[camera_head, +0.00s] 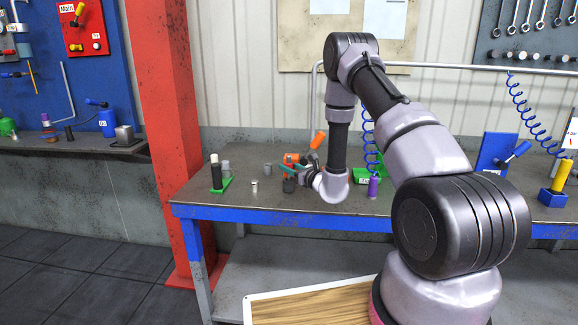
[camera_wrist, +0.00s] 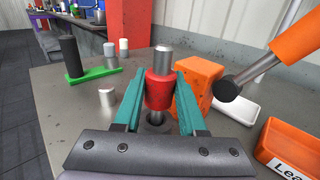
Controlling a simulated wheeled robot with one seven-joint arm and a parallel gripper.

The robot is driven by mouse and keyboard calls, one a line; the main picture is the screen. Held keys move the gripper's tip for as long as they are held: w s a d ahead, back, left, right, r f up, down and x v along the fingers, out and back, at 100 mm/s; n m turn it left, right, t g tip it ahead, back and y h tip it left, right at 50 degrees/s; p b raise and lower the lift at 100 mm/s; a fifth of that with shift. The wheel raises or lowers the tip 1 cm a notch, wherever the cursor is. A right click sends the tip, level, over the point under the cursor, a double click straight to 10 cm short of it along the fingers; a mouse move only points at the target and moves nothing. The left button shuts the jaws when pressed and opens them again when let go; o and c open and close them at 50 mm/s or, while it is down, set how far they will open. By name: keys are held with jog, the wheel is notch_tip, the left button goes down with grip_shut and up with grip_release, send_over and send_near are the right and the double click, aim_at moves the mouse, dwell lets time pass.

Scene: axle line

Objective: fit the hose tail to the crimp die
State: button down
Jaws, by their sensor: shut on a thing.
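My gripper (camera_wrist: 158,98) has teal fingers shut on a part with a red collar and a grey metal stem, which I take for the hose tail (camera_wrist: 159,90). It stands roughly upright between the fingers. Just below it is a dark round piece (camera_wrist: 155,127), probably the crimp die, partly hidden by the gripper. I cannot tell whether the tail's lower end is in it or just above it.
An orange block (camera_wrist: 199,80) stands close to the right finger, with an orange-handled hammer-like tool (camera_wrist: 265,68) beside it. An orange labelled bin (camera_wrist: 290,150) is at right. A small metal cylinder (camera_wrist: 107,97) and a green base with black post (camera_wrist: 72,58) are at left.

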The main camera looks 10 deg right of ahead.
jog(key=shift+f, duration=0.25)
jog(key=shift+f, duration=0.5)
jog(key=shift+f, duration=0.25)
jog(key=shift+f, duration=0.35)
jog(key=shift+f, duration=0.1)
jog(key=shift+c, duration=2)
grip_release()
jog(key=shift+s, duration=0.1)
